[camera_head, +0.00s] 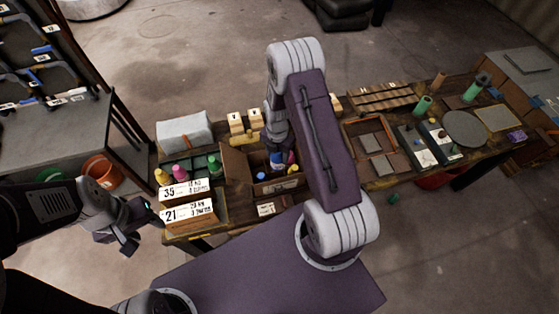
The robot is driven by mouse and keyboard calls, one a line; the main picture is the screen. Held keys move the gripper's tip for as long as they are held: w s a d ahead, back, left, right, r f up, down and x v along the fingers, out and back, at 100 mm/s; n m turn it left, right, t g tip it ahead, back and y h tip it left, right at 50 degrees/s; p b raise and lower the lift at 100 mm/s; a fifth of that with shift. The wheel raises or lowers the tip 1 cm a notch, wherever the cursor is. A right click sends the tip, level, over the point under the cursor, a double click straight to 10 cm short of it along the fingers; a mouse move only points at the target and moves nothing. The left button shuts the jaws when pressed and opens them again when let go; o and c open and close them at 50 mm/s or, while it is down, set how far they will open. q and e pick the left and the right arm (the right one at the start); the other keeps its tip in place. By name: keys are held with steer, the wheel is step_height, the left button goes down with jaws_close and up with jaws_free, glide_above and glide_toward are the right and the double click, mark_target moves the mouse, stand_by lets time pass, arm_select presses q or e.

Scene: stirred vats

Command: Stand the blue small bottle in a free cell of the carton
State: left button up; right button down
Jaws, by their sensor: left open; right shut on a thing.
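The carton (281,187) is an open brown box on the table, left of centre, with low walls and cells inside. My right gripper (278,151) reaches down over the carton and is shut on a blue small bottle (277,165). Whether this bottle touches the carton floor is hidden. Another blue top (260,177) shows at the carton's left front, and a yellow one (293,169) at its right. My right arm hides part of the carton's right side. My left gripper (127,238) is open and empty, off the table's left front edge.
Yellow (162,177), pink (180,173) and green (214,166) bottles stand left of the carton, behind number signs (188,212). A grey-white bag (184,132) and small wooden blocks (236,123) lie behind. A tray (348,127) and several tools fill the table's right.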

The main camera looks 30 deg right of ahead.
steer(key=shift+f, duration=0.1)
stand_by(0.3)
steer(key=shift+f+b, duration=0.75)
steer(key=shift+f, duration=0.05)
steer(key=shift+f+b, duration=1.1)
steer(key=shift+f, duration=0.3)
steer(key=shift+f, duration=0.1)
steer(key=shift+f+b, duration=0.75)
steer(key=shift+f, duration=0.1)
steer(key=shift+f+b, duration=0.7)
steer(key=shift+f, duration=0.15)
